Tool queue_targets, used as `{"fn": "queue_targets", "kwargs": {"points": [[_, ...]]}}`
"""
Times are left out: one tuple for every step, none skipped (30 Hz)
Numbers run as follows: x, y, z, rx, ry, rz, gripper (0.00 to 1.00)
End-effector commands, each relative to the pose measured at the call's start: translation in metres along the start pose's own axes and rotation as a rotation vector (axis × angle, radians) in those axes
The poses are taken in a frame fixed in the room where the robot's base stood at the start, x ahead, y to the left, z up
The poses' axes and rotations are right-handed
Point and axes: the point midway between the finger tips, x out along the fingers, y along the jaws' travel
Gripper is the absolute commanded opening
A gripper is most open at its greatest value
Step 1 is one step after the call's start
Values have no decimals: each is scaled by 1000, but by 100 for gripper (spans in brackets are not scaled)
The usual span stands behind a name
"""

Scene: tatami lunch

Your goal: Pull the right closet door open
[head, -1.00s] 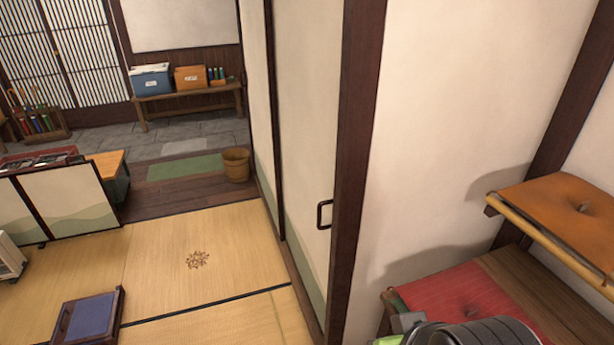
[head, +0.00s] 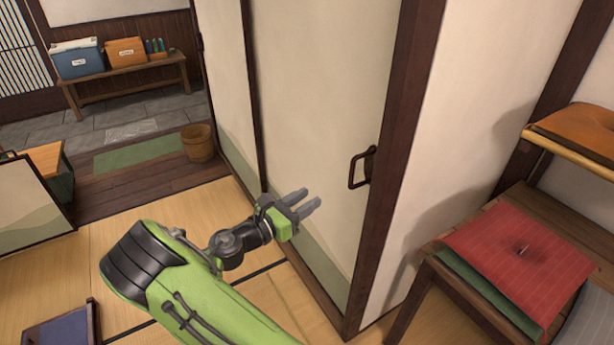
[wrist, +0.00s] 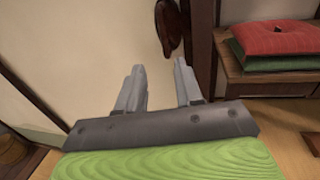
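The right closet door (head: 318,110) is a cream sliding panel with a pale green lower band. It stands against a dark wooden post at its right. A dark loop handle (head: 362,168) sits near its right edge. My gripper (head: 311,202) is open and empty in front of the door, left of and below the handle in the head view. In the wrist view, the handle (wrist: 169,28) shows ahead, beyond the two grey fingers of my gripper (wrist: 158,75), and is apart from them.
A low wooden shelf with a red cushion (head: 515,245) stands right of the post, with an orange cushion (head: 585,130) above. A bucket (head: 198,143) and a bench (head: 130,88) with coolers stand at the back left.

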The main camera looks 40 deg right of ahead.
Motion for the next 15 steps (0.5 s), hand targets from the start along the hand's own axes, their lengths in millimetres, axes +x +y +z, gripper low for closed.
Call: {"fn": "queue_targets", "kwargs": {"points": [[3,0,1,-10,-11,-1,36],[6,0,1,-12,-12,-2,36],[12,0,1,-10,-10,-3,36],[17,-1,1,-9,-9,-4,36],[23,-1,0,-8,-9,-6,36],[33,-2,0,-7,-8,-7,36],[40,-1,0,-7,-7,-7,36],[48,-2,0,-6,-7,-8,36],[58,-2,0,-6,-7,-8,36],[66,-2,-1,-5,-6,-6,36],[74,-2,-1,-4,-6,-8,36],[84,-2,0,-4,-7,-8,36],[92,-2,-1,-4,-6,-7,36],[99,-2,-1,-4,-5,-8,36],[109,-2,0,-4,-7,-7,36]]}}
